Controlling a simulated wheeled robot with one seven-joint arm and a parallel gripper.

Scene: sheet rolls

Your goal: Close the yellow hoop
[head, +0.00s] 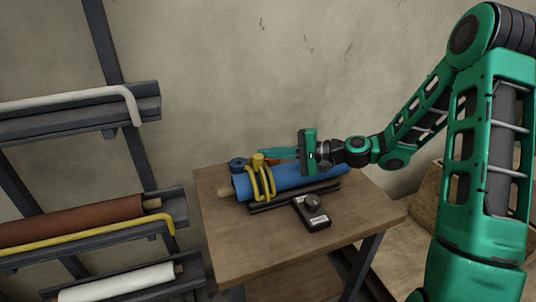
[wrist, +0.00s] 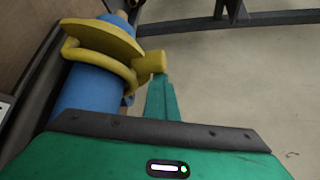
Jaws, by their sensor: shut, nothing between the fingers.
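The yellow hoop (head: 264,182) is around the left part of a blue roll (head: 300,175) lying on the table. In the wrist view the hoop (wrist: 98,38) shows curved yellow parts over the blue roll (wrist: 85,92) and a stubby yellow knob (wrist: 152,62) sticking out to the right. I cannot tell how far apart its parts stand. My gripper (head: 266,153) comes in from the right above the roll, shut and empty. In the wrist view its fingertips (wrist: 161,80) are just by the knob; whether they touch it is unclear.
The blue roll rests by a dark rail (head: 270,204) on the wooden table (head: 240,235). A dark device with a knob (head: 312,212) lies in front. A small blue object (head: 237,164) is behind the roll's left end. A wall rack (head: 130,112) with rolls stands left.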

